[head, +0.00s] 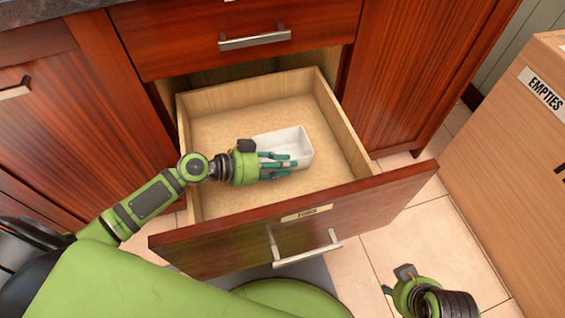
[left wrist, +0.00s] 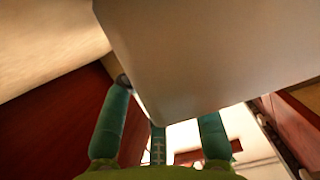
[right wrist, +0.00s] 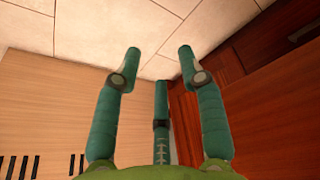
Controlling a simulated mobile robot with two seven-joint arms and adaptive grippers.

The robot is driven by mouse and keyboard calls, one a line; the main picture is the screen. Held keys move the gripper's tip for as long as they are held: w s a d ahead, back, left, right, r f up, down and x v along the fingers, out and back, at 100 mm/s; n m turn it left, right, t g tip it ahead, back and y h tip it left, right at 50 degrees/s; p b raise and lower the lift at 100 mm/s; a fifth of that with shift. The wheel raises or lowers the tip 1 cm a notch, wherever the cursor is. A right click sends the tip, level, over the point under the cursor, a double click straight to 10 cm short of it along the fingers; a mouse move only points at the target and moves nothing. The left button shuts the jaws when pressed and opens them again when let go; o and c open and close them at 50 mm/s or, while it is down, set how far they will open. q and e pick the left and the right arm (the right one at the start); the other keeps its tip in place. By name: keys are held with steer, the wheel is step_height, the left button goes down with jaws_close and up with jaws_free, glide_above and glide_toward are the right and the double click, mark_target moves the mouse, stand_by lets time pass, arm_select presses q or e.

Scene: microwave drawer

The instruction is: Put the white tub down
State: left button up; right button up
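The white tub (head: 296,147) is a small open rectangular container. In the head view it is over the floor of the pulled-out drawer (head: 215,188), toward the right; I cannot tell whether it touches that floor. My left gripper (head: 277,166) is at the tub's near left side, its teal fingers closed on it. In the left wrist view the tub (left wrist: 215,50) fills the upper middle and hides the fingertips. My right gripper (right wrist: 158,65) is open and empty, fingers spread, away from the drawer at the lower right of the head view.
The drawer front (head: 375,212) has a metal handle (head: 305,250) and a small label. A closed drawer (head: 200,35) is above it. A wooden box marked EMPTIES (head: 510,150) stands at the right. The open drawer's floor is bare around the tub.

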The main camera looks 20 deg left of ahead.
arm_select(q)
steer(key=v, duration=0.6)
steer(key=shift+s+a+f, duration=0.1)
steer(key=shift+s+a+r, duration=0.3)
steer(key=shift+a+r, duration=0.05)
steer(key=shift+a, duration=0.1)
